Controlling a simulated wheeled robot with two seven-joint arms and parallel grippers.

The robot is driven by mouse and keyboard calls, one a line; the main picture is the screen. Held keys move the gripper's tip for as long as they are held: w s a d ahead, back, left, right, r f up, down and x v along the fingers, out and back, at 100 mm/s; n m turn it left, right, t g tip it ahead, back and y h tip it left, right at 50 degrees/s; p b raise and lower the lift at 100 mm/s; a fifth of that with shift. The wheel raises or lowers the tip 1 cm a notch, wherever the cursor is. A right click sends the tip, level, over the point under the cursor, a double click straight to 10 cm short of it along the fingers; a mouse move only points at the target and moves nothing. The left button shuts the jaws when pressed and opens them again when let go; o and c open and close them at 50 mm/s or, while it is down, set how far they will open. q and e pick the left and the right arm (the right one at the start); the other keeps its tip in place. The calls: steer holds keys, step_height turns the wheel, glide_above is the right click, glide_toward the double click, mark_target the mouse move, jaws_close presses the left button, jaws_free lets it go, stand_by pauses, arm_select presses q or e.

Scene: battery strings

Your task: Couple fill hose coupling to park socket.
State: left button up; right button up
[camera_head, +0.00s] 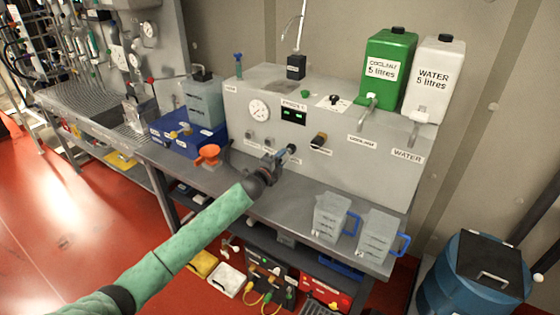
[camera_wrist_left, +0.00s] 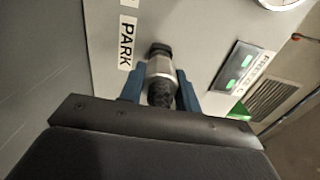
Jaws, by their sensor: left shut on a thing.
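My left gripper (camera_head: 281,157) is at the front of the grey panel (camera_head: 325,163), above the bench. In the left wrist view its two blue fingers (camera_wrist_left: 161,82) are shut on the fill hose coupling (camera_wrist_left: 160,70), a silver cylinder with a black ribbed part towards me. A dark end piece lies at its far side, against or just in front of the panel. The PARK label (camera_wrist_left: 127,42) is beside it on the panel. The park socket is not clearly distinguishable; the coupling hides that spot, and I cannot tell whether they touch. My right gripper is not in view.
Two clear jugs (camera_head: 331,217) with blue handles stand on the bench at right. A green coolant tank (camera_head: 387,68) and a white water tank (camera_head: 435,78) sit above. An orange knob (camera_head: 208,153) and a blue tray (camera_head: 185,136) are left of my gripper.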

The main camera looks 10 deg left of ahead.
arm_select(q)
steer(key=shift+w+d, duration=0.1)
steer(key=shift+w, duration=0.25)
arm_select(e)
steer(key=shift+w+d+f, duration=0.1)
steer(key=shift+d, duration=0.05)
arm_select(q)
steer(key=shift+w+d, duration=0.15)
steer(key=shift+w, duration=0.3)
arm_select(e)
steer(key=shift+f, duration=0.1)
arm_select(q)
steer(key=o, duration=1.2)
steer(key=shift+c, duration=0.2)
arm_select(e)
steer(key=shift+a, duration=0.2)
arm_select(q)
steer(key=b+v, duration=0.3)
steer(key=v, duration=0.3)
steer(key=shift+s+f, duration=0.15)
steer(key=shift+s, duration=0.05)
steer(key=shift+s+a+r, duration=0.2)
steer(key=shift+s+a, duration=0.1)
steer(key=shift+s, duration=0.4)
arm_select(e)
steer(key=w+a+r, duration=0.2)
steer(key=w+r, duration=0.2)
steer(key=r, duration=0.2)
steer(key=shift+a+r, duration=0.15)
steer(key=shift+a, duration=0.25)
